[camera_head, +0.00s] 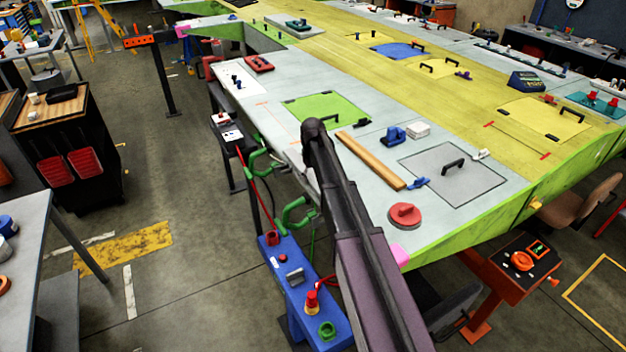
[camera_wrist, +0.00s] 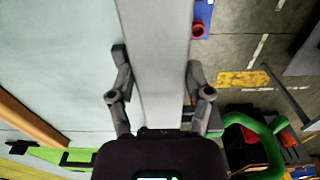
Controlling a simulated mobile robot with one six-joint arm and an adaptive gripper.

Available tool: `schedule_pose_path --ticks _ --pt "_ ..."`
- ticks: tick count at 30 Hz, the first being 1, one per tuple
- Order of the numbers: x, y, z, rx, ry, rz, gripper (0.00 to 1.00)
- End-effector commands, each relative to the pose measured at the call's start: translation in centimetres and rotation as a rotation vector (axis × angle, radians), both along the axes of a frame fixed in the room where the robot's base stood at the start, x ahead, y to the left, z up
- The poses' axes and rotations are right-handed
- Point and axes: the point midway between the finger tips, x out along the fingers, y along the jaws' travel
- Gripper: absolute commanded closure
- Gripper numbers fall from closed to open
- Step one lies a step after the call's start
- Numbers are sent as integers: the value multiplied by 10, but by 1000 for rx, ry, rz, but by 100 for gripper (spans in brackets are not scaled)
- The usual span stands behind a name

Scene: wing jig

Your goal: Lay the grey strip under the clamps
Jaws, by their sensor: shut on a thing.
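The grey strip (camera_wrist: 165,30) is long and flat. In the wrist view it runs from the top edge down between the fingers of my gripper (camera_wrist: 157,68), which is shut on it. The strip lies along the wing's edge as seen from above; I cannot tell its height over the surface. Two green clamps, one farther (camera_head: 258,160) and one nearer (camera_head: 294,212), stand at the wing's left edge. A green clamp (camera_wrist: 262,140) also shows right of my gripper in the wrist view.
The wing's pale surface (camera_head: 372,115) carries a wooden bar (camera_head: 370,160), a red round handle tool (camera_head: 405,214) and a blue tool (camera_head: 395,134). A blue stand (camera_head: 300,290) with buttons is below the clamps. Open floor (camera_head: 180,200) lies left of the wing.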

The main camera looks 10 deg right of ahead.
Motion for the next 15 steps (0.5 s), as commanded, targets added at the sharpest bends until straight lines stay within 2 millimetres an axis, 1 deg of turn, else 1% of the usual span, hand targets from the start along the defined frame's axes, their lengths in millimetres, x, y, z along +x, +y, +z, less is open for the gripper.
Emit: schedule_pose_path --ticks 6,15 --pt "0 0 1 0 0 0 94" --pt "0 0 -6 0 0 0 94"
